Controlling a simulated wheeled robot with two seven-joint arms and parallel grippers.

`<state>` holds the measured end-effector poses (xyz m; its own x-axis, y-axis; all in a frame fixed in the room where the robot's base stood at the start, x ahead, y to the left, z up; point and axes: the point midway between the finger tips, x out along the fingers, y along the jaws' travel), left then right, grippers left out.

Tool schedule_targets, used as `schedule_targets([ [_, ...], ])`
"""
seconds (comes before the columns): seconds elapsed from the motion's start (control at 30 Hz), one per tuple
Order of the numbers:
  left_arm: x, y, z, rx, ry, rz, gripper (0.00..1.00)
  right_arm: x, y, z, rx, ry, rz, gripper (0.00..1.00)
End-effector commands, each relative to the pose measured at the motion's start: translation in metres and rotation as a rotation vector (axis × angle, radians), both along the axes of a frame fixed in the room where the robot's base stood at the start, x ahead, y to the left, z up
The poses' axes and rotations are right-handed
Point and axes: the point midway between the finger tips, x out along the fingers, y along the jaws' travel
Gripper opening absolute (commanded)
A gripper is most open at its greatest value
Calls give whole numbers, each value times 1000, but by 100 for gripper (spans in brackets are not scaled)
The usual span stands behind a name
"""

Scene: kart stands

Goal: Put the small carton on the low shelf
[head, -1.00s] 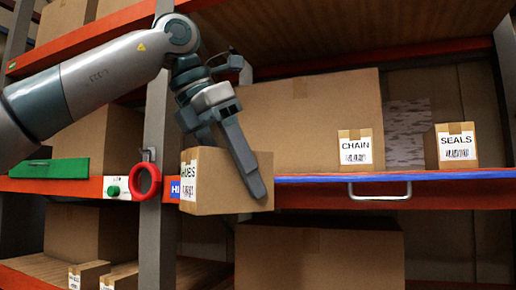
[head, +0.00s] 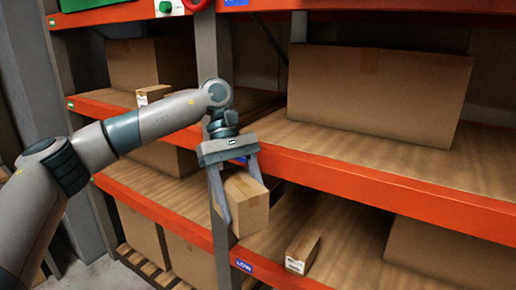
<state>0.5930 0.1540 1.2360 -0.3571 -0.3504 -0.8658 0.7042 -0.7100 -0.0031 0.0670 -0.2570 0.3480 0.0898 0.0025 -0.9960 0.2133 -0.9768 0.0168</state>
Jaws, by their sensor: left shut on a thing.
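The small brown carton (head: 252,214) is held in my left gripper (head: 243,201), its two fingers around the carton's sides. The carton is tilted in the picture, just right of the upright post and at the front of the low shelf (head: 335,228). I cannot tell whether its bottom touches the shelf boards. The low shelf's orange front edge carries a blue label (head: 243,267) that seems to read LOW. The carton's printed label does not show. My right gripper is not in view.
Another small carton (head: 302,253) stands on the low shelf, right of the held one. A large carton (head: 450,250) is farther right. The middle shelf's orange edge (head: 360,183) runs above. A grey post (head: 222,255) stands left. Bare boards lie behind the small carton.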

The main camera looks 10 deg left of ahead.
Motion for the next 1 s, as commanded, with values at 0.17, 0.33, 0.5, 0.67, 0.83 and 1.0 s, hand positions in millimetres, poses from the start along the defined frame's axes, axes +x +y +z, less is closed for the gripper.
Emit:
schedule_targets([
  [0.17, -33, 17, -80, 1, 4, -254, 22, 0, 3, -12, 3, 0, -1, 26],
  [0.33, -73, 32, -144, -2, 3, -488, 22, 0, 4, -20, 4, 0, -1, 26],
  [0.5, -109, 43, -188, -4, 0, -664, 22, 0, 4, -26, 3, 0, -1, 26],
  [0.67, -129, 49, -209, -4, -2, -755, 22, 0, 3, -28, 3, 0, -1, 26],
  [0.83, -135, 51, -215, -4, -4, -783, 22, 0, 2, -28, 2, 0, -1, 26],
  [1.0, -134, 51, -215, -3, -4, -782, 22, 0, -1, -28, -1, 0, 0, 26],
])
